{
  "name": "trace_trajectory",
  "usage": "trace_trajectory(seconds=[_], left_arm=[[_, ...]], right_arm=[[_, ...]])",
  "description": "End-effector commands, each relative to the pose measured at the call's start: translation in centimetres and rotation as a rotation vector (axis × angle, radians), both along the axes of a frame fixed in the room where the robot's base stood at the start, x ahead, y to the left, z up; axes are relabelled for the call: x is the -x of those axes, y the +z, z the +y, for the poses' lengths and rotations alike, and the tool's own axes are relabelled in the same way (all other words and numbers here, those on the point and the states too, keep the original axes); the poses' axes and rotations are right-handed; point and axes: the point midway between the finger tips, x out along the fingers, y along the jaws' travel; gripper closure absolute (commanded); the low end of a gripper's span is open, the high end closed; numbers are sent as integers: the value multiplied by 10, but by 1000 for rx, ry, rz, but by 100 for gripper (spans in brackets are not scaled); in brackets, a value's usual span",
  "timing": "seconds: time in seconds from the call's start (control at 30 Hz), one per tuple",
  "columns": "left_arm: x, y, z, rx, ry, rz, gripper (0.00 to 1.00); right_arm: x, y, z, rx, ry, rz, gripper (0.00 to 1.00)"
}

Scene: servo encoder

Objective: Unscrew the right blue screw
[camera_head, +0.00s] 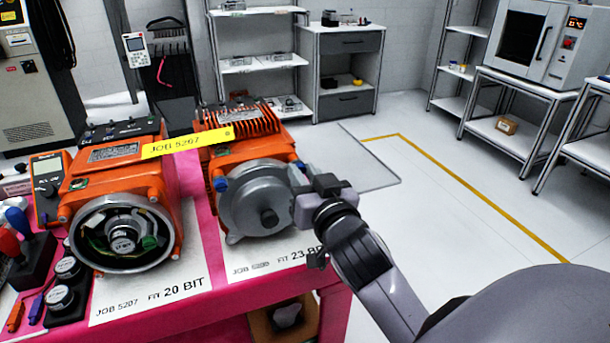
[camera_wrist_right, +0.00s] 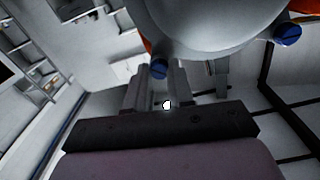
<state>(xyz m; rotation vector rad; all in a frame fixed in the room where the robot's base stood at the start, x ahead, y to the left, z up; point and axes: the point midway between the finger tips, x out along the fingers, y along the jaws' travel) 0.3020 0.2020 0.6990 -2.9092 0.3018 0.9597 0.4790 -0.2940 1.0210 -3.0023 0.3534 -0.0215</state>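The motor with the round grey cover (camera_head: 256,196) stands on the table's right side. A blue screw (camera_head: 221,184) shows on the cover's left edge in the head view. My right gripper (camera_head: 303,196) is at the cover's right edge. In the right wrist view, a blue screw (camera_wrist_right: 158,69) sits between the tips of my two fingers (camera_wrist_right: 158,85); I cannot tell whether they touch it. Another blue screw (camera_wrist_right: 288,34) is farther right on the cover rim. My left gripper is not in view.
A multimeter (camera_head: 48,187) and small encoder parts (camera_head: 62,298) lie at the left. The pink table (camera_head: 335,305) ends just below my right arm.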

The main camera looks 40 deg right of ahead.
Motion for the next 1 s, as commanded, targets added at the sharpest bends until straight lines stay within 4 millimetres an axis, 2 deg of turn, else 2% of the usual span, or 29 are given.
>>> trace_trajectory(seconds=[0.3, 0.67, 0.7, 0.77, 1.0], left_arm=[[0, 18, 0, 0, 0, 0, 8], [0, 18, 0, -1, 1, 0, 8], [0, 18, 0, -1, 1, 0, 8], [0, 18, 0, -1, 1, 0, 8], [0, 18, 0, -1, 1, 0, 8]], right_arm=[[0, 2, 0, 112, -2, 31, 100], [0, 0, 0, 146, -2, 35, 100], [0, 0, 0, 146, -2, 35, 68], [0, 0, 0, 146, -2, 35, 52], [0, 0, 0, 145, -2, 35, 52]])
